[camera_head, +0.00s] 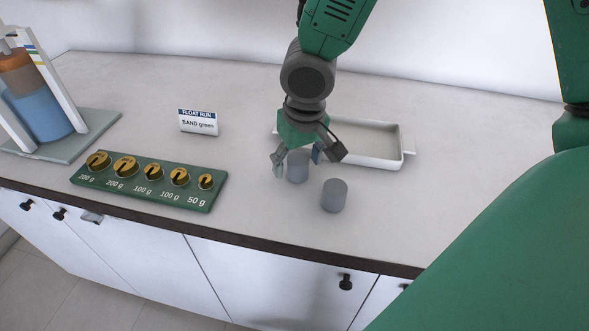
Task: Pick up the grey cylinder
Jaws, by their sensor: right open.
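Two plain grey cylinders stand upright on the bench. The farther grey cylinder (298,167) is partly hidden at its top by my right gripper (300,164). The nearer grey cylinder (334,196) stands to its right and closer to the bench's front edge, fully in sight. My right gripper points down and is open, with one finger on the left side of the farther cylinder and the other on its right side. I cannot tell whether the fingers touch it. My left gripper is not in view.
A white tray (406,145) lies behind the gripper. A green weight rack (140,190) with several brass weights sits at front left. A "FLOAT RUN, BAND green" card (198,123) stands behind it. A manometer stand (88,133) is at far left. The bench's right part is clear.

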